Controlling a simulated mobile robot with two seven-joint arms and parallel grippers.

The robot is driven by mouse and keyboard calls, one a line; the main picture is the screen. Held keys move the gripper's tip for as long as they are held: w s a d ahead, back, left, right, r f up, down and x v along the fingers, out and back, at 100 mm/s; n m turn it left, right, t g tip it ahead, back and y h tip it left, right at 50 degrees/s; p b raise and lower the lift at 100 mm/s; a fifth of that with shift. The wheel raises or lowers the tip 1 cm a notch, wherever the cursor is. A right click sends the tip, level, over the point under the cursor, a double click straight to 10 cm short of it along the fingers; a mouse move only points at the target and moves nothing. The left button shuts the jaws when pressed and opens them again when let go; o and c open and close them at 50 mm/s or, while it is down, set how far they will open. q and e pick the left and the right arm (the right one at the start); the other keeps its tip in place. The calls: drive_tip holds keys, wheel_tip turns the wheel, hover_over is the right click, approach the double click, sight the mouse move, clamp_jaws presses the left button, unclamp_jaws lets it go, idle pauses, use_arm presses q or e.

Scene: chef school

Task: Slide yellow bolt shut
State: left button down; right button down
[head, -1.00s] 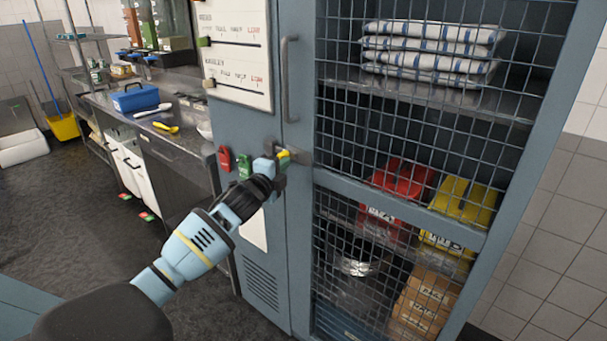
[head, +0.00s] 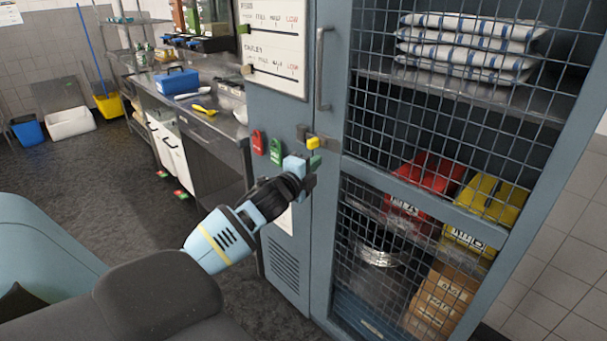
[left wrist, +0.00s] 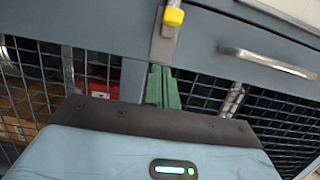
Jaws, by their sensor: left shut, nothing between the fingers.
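The yellow bolt knob (head: 314,143) sits on a metal latch (head: 302,133) at the seam between the solid left panel and the mesh door of a blue-grey cabinet. My left gripper (head: 314,162) is shut and empty just below the knob, apart from it, with its green finger pads together. In the left wrist view the green pads (left wrist: 161,87) point toward the metal strip below the yellow knob (left wrist: 173,17). My gripper hides part of the area below the latch. I cannot tell how far the bolt is slid. My right gripper is out of view.
A vertical door handle (head: 321,70) stands above the latch. Red (head: 258,142) and green (head: 276,152) tags hang left of it. The mesh door (head: 440,200) covers shelves of towels and bins. A steel counter (head: 205,120) stands at the left, with open floor before it.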

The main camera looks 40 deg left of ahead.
use_arm(q)
drive_tip(key=shift+s+d, duration=0.2)
drive_tip(key=shift+s, duration=0.7)
drive_tip(key=shift+s+d, duration=0.15)
drive_tip(key=shift+s, duration=0.75)
drive_tip(key=shift+s+d, duration=0.2)
drive_tip(key=shift+s, duration=0.7)
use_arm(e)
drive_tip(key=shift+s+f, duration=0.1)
